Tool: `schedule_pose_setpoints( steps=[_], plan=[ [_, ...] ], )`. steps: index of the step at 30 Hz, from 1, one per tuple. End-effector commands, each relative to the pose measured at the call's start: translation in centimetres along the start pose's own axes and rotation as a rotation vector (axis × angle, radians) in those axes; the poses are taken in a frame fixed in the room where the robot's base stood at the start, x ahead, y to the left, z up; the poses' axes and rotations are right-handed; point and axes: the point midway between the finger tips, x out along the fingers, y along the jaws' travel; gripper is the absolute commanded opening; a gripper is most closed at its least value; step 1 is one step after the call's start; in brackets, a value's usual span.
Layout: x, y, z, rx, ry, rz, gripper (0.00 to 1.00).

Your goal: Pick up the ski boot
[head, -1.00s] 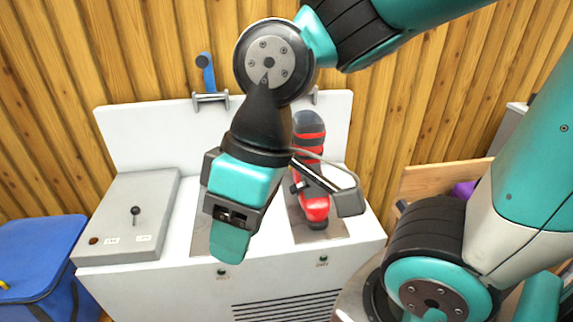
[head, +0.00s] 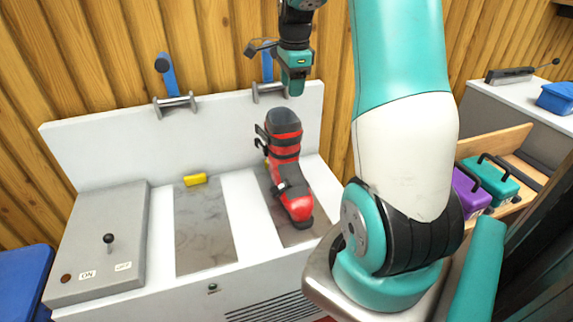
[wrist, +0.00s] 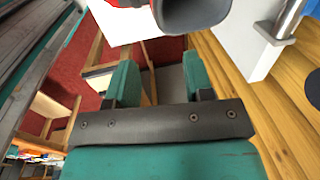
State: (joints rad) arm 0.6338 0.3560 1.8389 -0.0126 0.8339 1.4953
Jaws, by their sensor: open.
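The ski boot (head: 289,165) is red with black straps and a dark grey cuff. It stands upright on the right grey plate (head: 297,232) of the white bench, toe toward the front. My gripper (head: 293,86) hangs above and behind the boot's cuff in the head view, apart from it. In the wrist view my gripper's two teal fingers (wrist: 160,80) are spread with nothing between them. The boot's dark cuff (wrist: 190,12) shows at the top edge of the wrist view, beyond the fingers. Most of the boot is outside that view.
A yellow block (head: 195,180) lies on the left plate (head: 203,235). Blue levers (head: 166,75) on brackets rise from the bench's back panel. A control box (head: 100,245) stands at left. Purple (head: 470,188) and teal (head: 492,180) cases sit at right.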

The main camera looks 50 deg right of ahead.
Motion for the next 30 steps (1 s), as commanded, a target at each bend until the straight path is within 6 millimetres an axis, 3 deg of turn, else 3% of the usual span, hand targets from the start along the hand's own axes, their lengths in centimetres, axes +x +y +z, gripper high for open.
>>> schedule_pose_setpoints(
  steps=[12,23,30],
  plan=[
    [8.9,0.2,-0.1,0.003,-0.001,0.006,0.48],
    [12.4,0.3,-0.2,0.003,-0.001,0.005,0.48],
    [15.9,0.5,-0.3,0.002,-0.001,0.003,0.48]
  ],
)
